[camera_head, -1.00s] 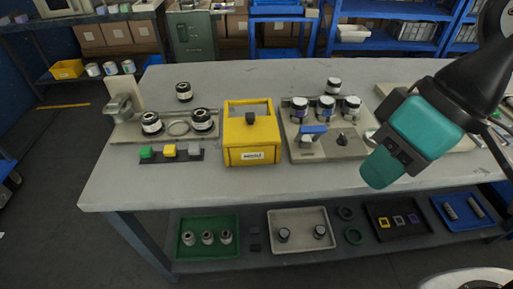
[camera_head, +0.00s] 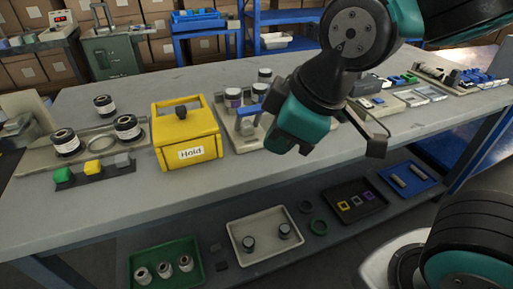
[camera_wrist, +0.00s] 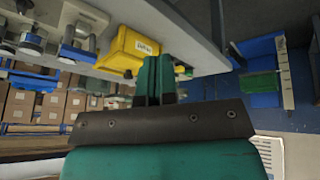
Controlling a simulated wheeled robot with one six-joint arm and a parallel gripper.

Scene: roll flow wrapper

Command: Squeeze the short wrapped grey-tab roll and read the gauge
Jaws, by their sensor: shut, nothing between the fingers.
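Three black-and-white rolls stand at the table's left: a front-left roll (camera_head: 67,143), a front-right roll (camera_head: 128,128) and a back roll (camera_head: 104,106). I cannot tell which of them, if any, is the short wrapped grey-tab roll. A strip in front carries a green block (camera_head: 63,175), a yellow block (camera_head: 93,167) and a grey block (camera_head: 123,160). I cannot make out a gauge reading. My gripper (camera_head: 288,146) hangs right of the yellow box, away from these rolls. In the wrist view its fingers (camera_wrist: 154,80) are together and empty.
A yellow box (camera_head: 185,135) labelled "Hold" stands mid-table. A fixture (camera_head: 246,136) with several jars is behind my gripper. The shelf below holds a green tray (camera_head: 150,280), a pale tray (camera_head: 240,243), a black tray (camera_head: 337,215) and a blue tray (camera_head: 428,181).

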